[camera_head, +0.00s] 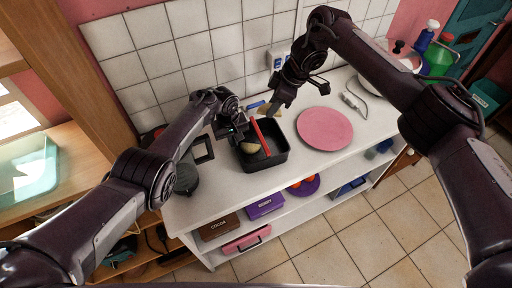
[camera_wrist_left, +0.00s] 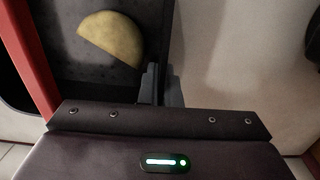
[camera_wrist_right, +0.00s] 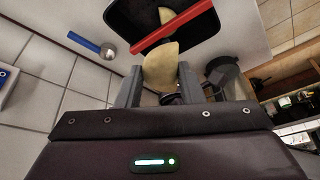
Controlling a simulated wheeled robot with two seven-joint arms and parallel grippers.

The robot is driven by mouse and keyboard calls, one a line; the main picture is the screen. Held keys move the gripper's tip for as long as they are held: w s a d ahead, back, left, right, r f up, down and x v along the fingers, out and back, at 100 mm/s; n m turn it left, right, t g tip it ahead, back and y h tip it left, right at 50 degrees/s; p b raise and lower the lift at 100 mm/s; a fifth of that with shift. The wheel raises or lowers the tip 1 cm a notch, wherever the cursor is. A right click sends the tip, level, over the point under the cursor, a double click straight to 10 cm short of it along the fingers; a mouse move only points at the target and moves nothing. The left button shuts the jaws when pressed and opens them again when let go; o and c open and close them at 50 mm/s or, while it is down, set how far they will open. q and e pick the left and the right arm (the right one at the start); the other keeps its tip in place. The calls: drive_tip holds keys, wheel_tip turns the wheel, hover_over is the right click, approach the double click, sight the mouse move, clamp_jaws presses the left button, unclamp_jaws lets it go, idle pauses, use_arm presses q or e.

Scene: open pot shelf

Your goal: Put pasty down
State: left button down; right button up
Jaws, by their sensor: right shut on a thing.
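A pale yellow half-moon pasty (camera_wrist_right: 160,68) is held between the fingers of my right gripper (camera_wrist_right: 158,88). In the head view this gripper (camera_head: 273,108) is above the back of the black tray. Another pasty (camera_head: 249,148) lies in the black tray (camera_head: 272,162) on the white counter; it also shows in the left wrist view (camera_wrist_left: 112,38). A red bar-like thing (camera_head: 260,137) lies across the tray. My left gripper (camera_wrist_left: 160,85) has its fingers close together on the tray's left wall, with the thin rim seemingly between them.
A pink plate (camera_head: 325,128) sits on the counter right of the tray. A blue-handled utensil (camera_wrist_right: 85,42) lies behind the tray by the tiled wall. A dark lidded jar (camera_head: 186,178) stands left. A shelf below holds a cocoa box (camera_head: 218,227) and a purple box (camera_head: 265,207).

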drive_tip(key=shift+w+d+r+n, duration=0.3)
drive_tip(key=shift+d+r+n, duration=0.1)
drive_tip(key=shift+r+n, duration=0.3)
drive_tip(key=shift+d+f+g, duration=0.15)
drive_tip(key=shift+f+g, duration=0.15)
drive_tip(key=shift+f, duration=0.05)
wheel_tip(320, 180, down, 9)
drive_tip(key=shift+f, duration=0.6)
drive_tip(key=o, duration=1)
drive_tip(key=shift+w+r, duration=0.1)
drive_tip(key=shift+r, duration=0.05)
